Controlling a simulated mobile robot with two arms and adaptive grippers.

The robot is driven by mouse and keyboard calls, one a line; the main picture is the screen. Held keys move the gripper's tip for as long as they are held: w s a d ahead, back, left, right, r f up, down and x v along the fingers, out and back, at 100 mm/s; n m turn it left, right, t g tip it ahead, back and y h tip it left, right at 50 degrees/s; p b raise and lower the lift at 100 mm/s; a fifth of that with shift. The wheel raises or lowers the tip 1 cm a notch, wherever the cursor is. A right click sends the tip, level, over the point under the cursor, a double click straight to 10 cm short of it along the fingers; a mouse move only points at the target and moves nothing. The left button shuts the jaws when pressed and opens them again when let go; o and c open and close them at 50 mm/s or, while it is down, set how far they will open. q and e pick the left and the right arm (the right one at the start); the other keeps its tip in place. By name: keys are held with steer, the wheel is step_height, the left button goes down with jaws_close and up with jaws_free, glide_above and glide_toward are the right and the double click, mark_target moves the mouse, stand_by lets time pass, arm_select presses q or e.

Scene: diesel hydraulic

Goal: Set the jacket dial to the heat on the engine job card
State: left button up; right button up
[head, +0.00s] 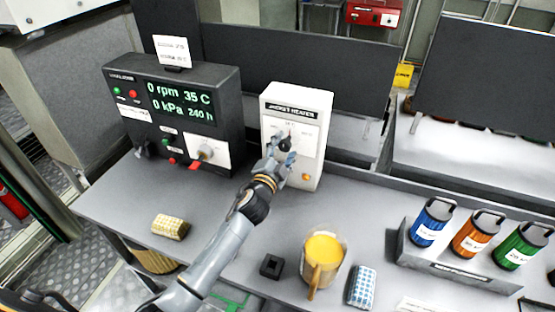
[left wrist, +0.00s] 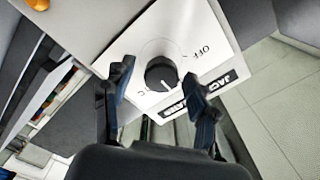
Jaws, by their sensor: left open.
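The white jacket heater box (head: 312,118) stands on the bench, with a black dial (head: 284,144) on its front. In the left wrist view the round dial (left wrist: 160,73) shows a light pointer line, an OFF mark at upper right and a C mark at lower left. My left gripper (head: 286,158) is open right at the dial. In the wrist view its fingers (left wrist: 160,80) stand on either side of the dial, with no clear grip on it. A white card (head: 172,51) stands on the dark engine panel; its print is too small to read.
The engine panel (head: 225,90) left of the heater shows 0 rpm, 35 C, 0 kPa, 240 h. A yellow-filled jug (head: 323,262), a blue-patterned pack (head: 362,286) and a yellow-patterned pack (head: 169,227) lie nearer. A rack (head: 440,262) holds coloured canisters at right.

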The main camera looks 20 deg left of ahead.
arm_select(q)
steer(key=s, duration=1.1)
steer(key=shift+a, duration=0.15)
